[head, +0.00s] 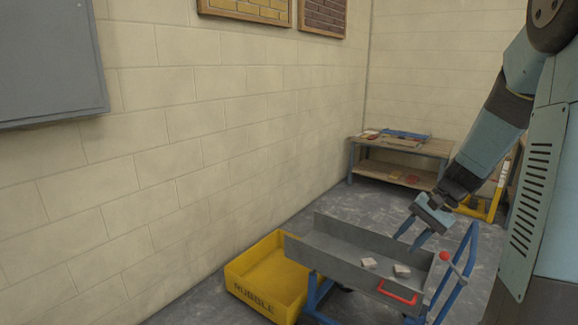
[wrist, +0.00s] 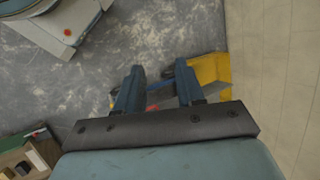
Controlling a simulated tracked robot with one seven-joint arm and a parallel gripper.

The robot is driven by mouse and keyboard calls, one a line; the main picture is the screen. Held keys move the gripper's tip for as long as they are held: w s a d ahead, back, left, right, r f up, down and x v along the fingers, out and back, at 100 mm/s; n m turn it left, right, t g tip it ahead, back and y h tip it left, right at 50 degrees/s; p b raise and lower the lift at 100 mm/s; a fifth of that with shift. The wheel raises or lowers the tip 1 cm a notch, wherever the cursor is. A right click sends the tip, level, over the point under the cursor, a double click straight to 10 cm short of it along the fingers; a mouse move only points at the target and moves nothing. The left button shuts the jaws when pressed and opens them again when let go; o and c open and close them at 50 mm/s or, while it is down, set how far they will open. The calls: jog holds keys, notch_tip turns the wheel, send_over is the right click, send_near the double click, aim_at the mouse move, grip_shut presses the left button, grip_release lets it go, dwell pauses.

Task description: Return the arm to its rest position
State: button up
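My gripper (head: 406,243) hangs from my blue arm at the right of the head view, tilted downward. Its two blue fingers are apart, with nothing held between them. It is above the right part of a grey metal tray cart (head: 335,245), seemingly clear of it. In the wrist view the gripper (wrist: 158,68) shows two parted fingers, with grey floor and a thin blue bar seen beyond the gap. Two small pale blocks, one on the left (head: 369,263) and one on the right (head: 402,271), lie in the cart's tray.
A yellow bin (head: 262,303) marked with rubble lettering stands left of the cart, near the block wall. A workbench (head: 400,146) with several items stands at the back. Floor between is clear.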

jog(key=s+a+r+n+t+h, duration=0.2)
jog(key=s+a+r+n+h, duration=0.1)
jog(key=s+r, duration=0.4)
jog(key=s+a+r+n+t+h, duration=0.3)
jog(key=s+r+n, duration=0.1)
jog(key=s+r, duration=0.4)
jog(key=shift+s, duration=1.15)
